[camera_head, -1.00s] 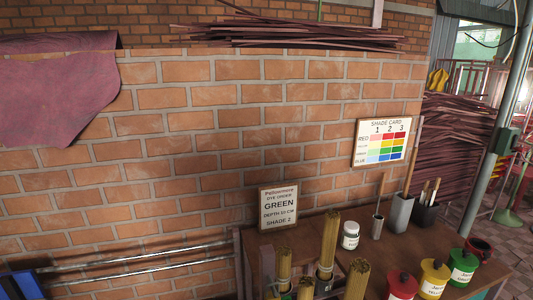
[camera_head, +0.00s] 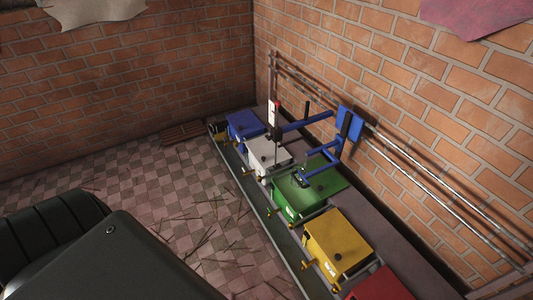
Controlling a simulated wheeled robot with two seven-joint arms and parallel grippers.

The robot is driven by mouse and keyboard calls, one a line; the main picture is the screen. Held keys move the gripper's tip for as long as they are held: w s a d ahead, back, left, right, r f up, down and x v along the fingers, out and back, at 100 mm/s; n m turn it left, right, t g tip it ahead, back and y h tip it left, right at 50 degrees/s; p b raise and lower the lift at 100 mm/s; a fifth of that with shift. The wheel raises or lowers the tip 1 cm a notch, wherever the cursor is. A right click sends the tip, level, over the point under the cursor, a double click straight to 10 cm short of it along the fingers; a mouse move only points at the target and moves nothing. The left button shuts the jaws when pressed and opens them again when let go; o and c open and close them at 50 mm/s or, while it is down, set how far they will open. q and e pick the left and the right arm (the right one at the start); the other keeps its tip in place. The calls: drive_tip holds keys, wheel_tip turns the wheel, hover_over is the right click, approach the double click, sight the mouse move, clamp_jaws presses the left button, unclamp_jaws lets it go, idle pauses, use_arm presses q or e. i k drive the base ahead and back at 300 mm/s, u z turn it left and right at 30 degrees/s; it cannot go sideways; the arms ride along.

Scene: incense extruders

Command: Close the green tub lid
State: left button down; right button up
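The green tub (camera_head: 292,208) stands in a row of coloured tubs along the brick wall. Its green lid (camera_head: 328,181) shows as a flat panel that reaches farther toward the wall than the neighbouring lids do. I cannot clearly tell how far the lid is open, as a blue frame (camera_head: 318,165) partly covers it. Neither of my grippers is in view.
A white tub (camera_head: 266,150) and a blue tub (camera_head: 243,124) stand beyond the green one. A yellow tub (camera_head: 337,240) and a red tub (camera_head: 380,287) stand nearer. Metal rails (camera_head: 440,190) run along the wall. The checkered floor (camera_head: 170,210) left of the row is mostly clear, with scattered sticks.

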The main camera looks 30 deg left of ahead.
sight(321, 174)
drive_tip(key=u, duration=2.15)
drive_tip(key=i, duration=4.35)
drive_tip(key=z, duration=4.8)
